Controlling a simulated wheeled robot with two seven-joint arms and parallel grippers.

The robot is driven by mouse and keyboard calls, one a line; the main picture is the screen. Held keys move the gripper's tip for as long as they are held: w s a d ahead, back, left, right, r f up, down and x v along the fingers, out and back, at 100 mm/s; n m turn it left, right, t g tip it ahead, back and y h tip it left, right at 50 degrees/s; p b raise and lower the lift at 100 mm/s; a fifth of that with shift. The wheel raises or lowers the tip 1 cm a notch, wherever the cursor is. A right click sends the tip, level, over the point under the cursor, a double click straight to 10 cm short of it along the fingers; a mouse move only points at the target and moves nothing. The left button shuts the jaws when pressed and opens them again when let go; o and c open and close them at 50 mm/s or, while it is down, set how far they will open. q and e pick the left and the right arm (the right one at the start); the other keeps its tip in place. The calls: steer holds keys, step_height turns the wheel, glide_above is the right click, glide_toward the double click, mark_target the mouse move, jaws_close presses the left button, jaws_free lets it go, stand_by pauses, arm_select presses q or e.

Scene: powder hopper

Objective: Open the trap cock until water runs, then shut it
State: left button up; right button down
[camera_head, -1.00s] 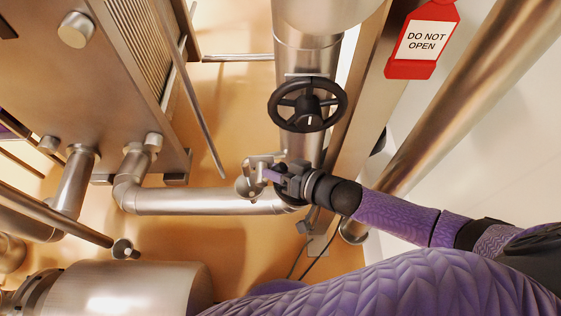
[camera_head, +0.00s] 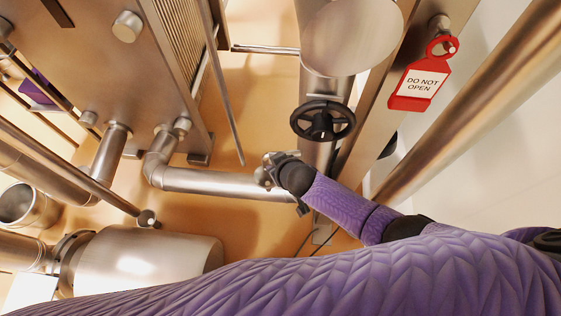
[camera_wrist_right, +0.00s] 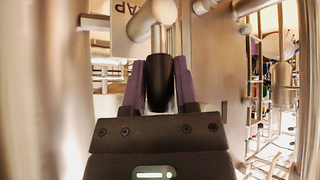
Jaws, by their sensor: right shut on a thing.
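The trap cock is a small metal fitting (camera_head: 262,177) on the pipe below the black handwheel in the head view. In the right wrist view its metal body (camera_wrist_right: 156,20) is at the top, with a black handle (camera_wrist_right: 159,82) coming down toward me. My right gripper (camera_wrist_right: 159,84) has its purple fingers on both sides of this handle and is shut on it. In the head view the right gripper (camera_head: 272,171) covers much of the cock. No running water is visible. My left gripper is not in view.
A black handwheel (camera_head: 322,121) is just above my right gripper. A metal elbow pipe (camera_head: 215,182) runs left of the cock. A plate reading "AP" (camera_wrist_right: 128,35), partly hidden, is behind the cock.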

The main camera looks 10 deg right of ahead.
steer(key=shift+a, duration=0.3)
steer(key=c, duration=0.8)
jaws_free()
steer(key=o, duration=0.4)
steer(key=shift+w+a, duration=0.1)
steer(key=shift+a, duration=0.15)
steer(key=shift+d, duration=0.1)
steer(key=p+v, duration=0.6)
steer(key=v, duration=0.4)
steer(key=shift+p, duration=0.3)
